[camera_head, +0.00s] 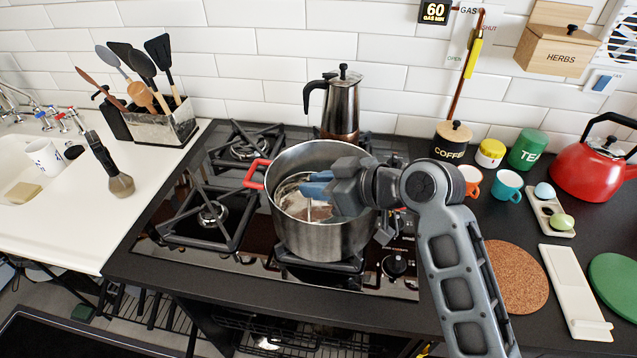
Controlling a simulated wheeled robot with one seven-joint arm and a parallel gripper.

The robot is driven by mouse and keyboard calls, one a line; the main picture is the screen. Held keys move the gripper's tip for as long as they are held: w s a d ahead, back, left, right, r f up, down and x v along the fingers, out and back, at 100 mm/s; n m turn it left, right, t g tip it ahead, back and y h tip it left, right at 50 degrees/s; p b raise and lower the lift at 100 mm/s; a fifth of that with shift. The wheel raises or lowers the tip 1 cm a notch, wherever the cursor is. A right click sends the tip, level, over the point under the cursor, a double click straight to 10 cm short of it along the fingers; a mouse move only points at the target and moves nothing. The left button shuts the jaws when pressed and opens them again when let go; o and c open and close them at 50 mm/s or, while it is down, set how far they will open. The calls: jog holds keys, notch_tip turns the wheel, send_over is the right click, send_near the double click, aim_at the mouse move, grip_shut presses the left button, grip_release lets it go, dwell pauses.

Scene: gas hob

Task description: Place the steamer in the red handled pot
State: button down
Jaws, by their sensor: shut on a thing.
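The red handled pot (315,238) is a steel pot standing on the front right burner of the hob. One red handle (256,174) shows on its left side. My gripper (316,188) reaches in from the right, over the pot's opening, with its blue fingertips at or below the rim level. It is shut on a thin upright part of the steamer (293,196), a shiny metal piece inside the pot. The gripper hides much of the steamer's right side. I cannot tell whether the steamer touches the pot's bottom.
A moka pot (341,104) stands behind the pot. A utensil holder (162,122) is at the back left. Cups, jars and a red kettle (592,169) stand on the right, near a cork mat (513,276). The left front burner (212,213) is empty.

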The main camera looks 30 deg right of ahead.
jog(key=c, duration=1)
grip_release()
jog(key=shift+f, duration=0.1)
jog(key=v, duration=1.2)
jog(key=shift+b, duration=0.35)
